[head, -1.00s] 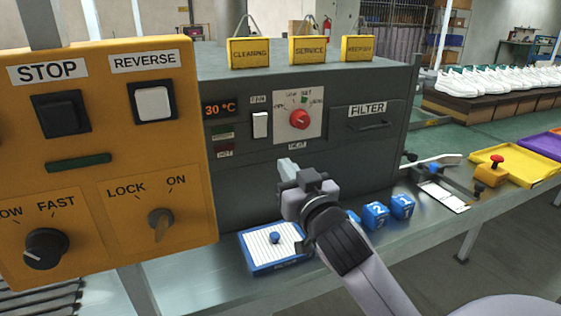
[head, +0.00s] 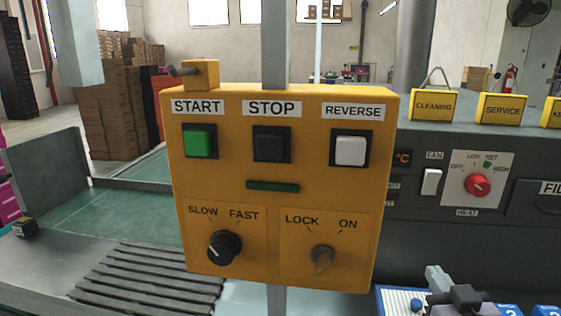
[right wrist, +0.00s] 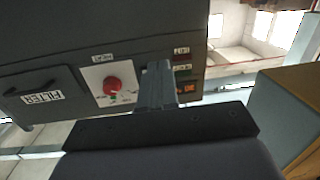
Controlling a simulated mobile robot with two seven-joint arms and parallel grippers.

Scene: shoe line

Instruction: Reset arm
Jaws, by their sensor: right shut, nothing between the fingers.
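My right gripper (head: 437,277) is at the bottom right of the head view, in front of the grey heater box (head: 440,220). Its fingers are shut with nothing between them, and no contact with anything shows. In the right wrist view the closed fingers (right wrist: 156,85) point toward the box front, beside the red heat knob (right wrist: 111,87). The knob also shows in the head view (head: 477,185). My left gripper is not in view.
A yellow control panel (head: 280,190) on a post fills the middle, with START, STOP and REVERSE buttons. A blue-framed pad (head: 393,300) and blue blocks (head: 507,309) lie near my right gripper. Rollers (head: 145,280) and a green belt (head: 100,215) are at left.

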